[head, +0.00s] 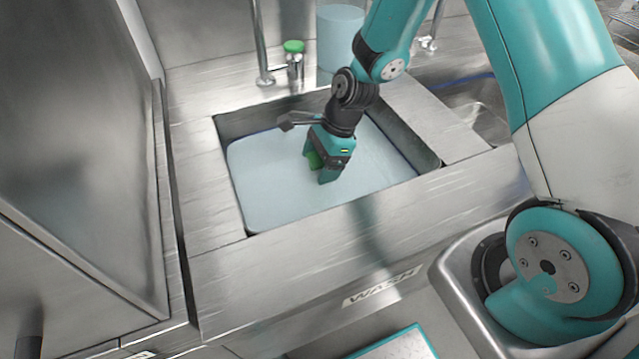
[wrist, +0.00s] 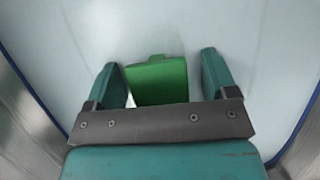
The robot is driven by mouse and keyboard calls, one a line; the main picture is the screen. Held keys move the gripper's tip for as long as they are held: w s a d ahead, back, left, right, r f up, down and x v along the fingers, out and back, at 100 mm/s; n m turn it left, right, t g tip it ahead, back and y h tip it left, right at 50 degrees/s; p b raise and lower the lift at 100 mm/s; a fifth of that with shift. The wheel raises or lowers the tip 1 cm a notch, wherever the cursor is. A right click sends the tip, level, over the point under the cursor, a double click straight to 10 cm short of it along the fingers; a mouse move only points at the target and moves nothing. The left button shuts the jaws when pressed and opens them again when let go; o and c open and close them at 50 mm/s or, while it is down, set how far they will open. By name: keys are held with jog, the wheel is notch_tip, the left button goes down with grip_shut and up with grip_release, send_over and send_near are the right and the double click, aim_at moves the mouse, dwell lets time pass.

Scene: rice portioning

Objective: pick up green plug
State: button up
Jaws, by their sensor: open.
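The green plug (wrist: 158,80) shows in the wrist view as a green block between the two fingers of my gripper (wrist: 160,78). There is a gap on the right between it and the finger; on the left it is close to the finger, and I cannot tell if they touch. In the head view, my gripper (head: 318,171) points down inside the sink basin, with the green plug (head: 314,160) partly hidden behind its fingers. The fingers are apart, and the plug's lower part is hidden by the gripper in the wrist view.
The sink (head: 240,205) has steel walls around a pale blue surface. A tap pipe (head: 260,50) and a green-topped steel knob (head: 293,47) stand behind it. A pale blue container (head: 338,35) stands at the back. A steel counter with a WASH label (head: 380,287) runs along the front.

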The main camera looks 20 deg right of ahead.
jog(key=shift+c, duration=0.4)
jog(key=c, duration=1.3)
jog(key=shift+r, duration=0.15)
